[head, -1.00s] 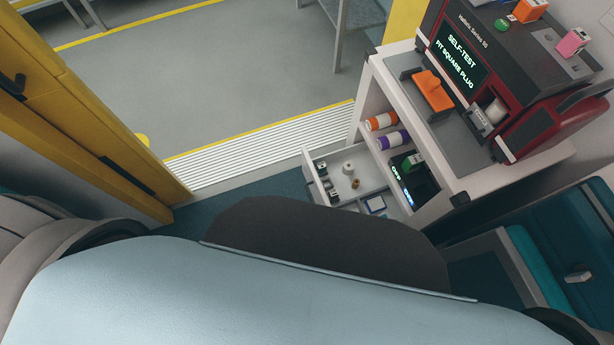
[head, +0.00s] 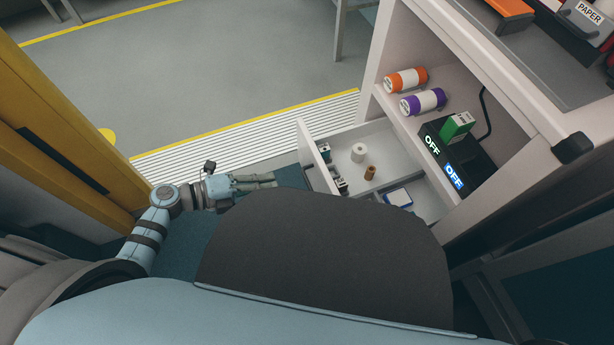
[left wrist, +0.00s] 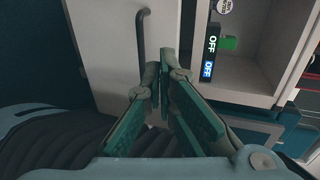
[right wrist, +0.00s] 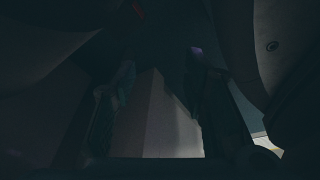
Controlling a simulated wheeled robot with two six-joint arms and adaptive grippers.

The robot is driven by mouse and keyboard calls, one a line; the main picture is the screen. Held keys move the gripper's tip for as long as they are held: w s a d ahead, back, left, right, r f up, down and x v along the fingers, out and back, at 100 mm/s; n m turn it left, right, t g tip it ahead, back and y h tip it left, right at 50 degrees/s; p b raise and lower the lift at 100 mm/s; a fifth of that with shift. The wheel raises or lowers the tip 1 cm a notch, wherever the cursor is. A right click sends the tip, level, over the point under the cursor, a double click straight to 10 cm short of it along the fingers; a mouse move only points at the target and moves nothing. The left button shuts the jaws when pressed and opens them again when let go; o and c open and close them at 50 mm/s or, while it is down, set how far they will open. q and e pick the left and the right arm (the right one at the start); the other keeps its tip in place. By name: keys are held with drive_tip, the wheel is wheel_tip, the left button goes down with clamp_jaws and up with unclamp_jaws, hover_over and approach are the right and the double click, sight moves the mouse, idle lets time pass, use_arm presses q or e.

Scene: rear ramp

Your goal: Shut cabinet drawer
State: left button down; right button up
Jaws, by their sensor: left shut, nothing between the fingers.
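The white cabinet drawer (head: 318,160) stands pulled out of the white cabinet (head: 520,90) in the head view. Small items lie inside it. My left gripper (head: 272,180) is shut and empty, pointing at the outside of the drawer front with a small apparent gap. In the left wrist view the shut fingers (left wrist: 165,60) lie over the white front panel (left wrist: 105,50), right of its dark bar handle (left wrist: 142,35). Contact cannot be told. My right gripper (right wrist: 155,100) shows only in its dark wrist view, with fingers apart; a pale surface lies beyond them.
Orange (head: 405,80) and purple (head: 422,101) labelled rolls lie on the shelf above the drawer. A black device (head: 455,155) reading OFF holds a green block (head: 457,126). A yellow post (head: 70,130) stands left; grey floor (head: 220,70) is open behind.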

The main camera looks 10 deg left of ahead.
sight(319, 171)
use_arm(q)
drive_tip(key=b+x, duration=0.1)
drive_tip(key=x, duration=0.2)
drive_tip(key=b+x, duration=0.1)
drive_tip(key=x, duration=0.6)
drive_tip(key=shift+w+d+r+b, duration=0.1)
drive_tip(key=shift+w+r+b, duration=0.05)
drive_tip(key=shift+r+b, duration=0.25)
drive_tip(key=shift+w+d, duration=0.25)
drive_tip(key=shift+d, duration=0.15)
use_arm(e)
drive_tip(key=shift+t, duration=0.3)
drive_tip(key=w, duration=0.1)
drive_tip(key=w+a, duration=0.1)
drive_tip(key=w, duration=0.2)
drive_tip(key=shift+w+a+r, duration=0.3)
drive_tip(key=shift+r, duration=0.05)
